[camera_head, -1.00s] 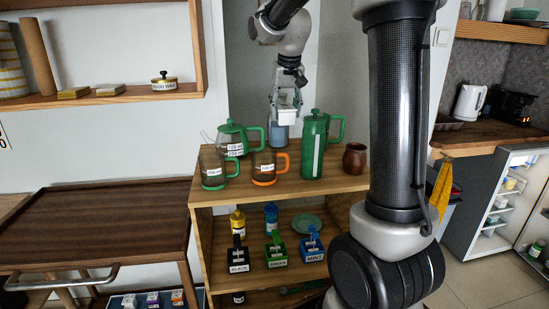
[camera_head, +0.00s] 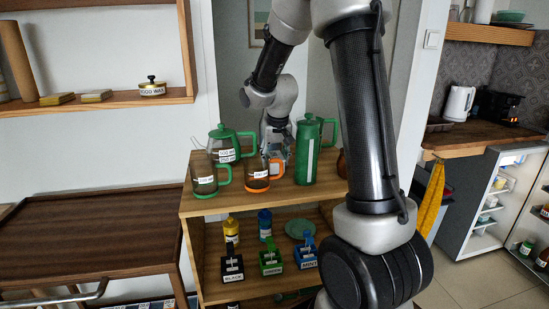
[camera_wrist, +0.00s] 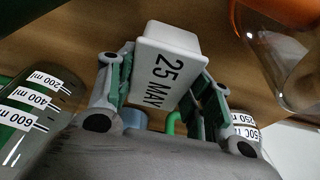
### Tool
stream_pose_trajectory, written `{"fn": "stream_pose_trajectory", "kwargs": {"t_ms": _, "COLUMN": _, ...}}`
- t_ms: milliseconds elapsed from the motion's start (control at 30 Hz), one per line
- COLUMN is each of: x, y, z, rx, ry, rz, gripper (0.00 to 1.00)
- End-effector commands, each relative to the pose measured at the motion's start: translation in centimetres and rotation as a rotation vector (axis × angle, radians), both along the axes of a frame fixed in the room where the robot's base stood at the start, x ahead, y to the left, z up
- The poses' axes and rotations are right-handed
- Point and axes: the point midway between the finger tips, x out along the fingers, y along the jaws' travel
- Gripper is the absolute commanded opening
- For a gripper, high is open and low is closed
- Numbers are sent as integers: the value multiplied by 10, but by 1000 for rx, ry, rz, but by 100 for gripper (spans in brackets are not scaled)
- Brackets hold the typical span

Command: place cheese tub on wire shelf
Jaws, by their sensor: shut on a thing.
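The white cheese tub (camera_wrist: 170,42), labelled "25 MAY", is between the green-padded fingers of my gripper (camera_wrist: 162,80) in the wrist view, its label tilted. My gripper is shut on it. In the head view, my gripper (camera_head: 277,142) is low over the back of the wooden unit's top (camera_head: 330,168), behind the orange-handled mug, which partly hides it. The tub cannot be made out there. An open fridge with white shelves (camera_head: 490,209) stands at the right; whether these are wire cannot be told.
A green-lidded teapot (camera_head: 222,140), a green-handled mug (camera_head: 204,176), the orange-handled mug (camera_head: 257,171) and a tall green press (camera_head: 306,153) crowd the unit's top. A dark table (camera_head: 90,235) at left is clear.

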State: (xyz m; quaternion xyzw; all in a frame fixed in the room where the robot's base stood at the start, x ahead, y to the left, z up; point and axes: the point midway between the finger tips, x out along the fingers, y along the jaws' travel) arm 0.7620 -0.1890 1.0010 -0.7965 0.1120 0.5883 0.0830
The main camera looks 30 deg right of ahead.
Motion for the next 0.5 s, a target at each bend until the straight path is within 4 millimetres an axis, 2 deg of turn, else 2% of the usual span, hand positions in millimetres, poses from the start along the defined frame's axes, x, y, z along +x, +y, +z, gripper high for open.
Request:
{"fn": "stream_pose_trajectory", "kwargs": {"t_ms": 333, "x": 0, "y": 0, "z": -3, "rx": 0, "ry": -1, "rz": 0, "gripper": 17}}
{"fn": "stream_pose_trajectory", "kwargs": {"t_ms": 367, "x": 0, "y": 0, "z": -4, "rx": 0, "ry": -1, "rz": 0, "gripper": 52}}
{"fn": "stream_pose_trajectory", "kwargs": {"t_ms": 467, "x": 0, "y": 0, "z": -3, "rx": -1, "ry": -2, "rz": 0, "gripper": 70}}
{"fn": "stream_pose_trajectory", "kwargs": {"t_ms": 500, "x": 0, "y": 0, "z": -3, "rx": -1, "ry": -2, "rz": 0, "gripper": 72}}
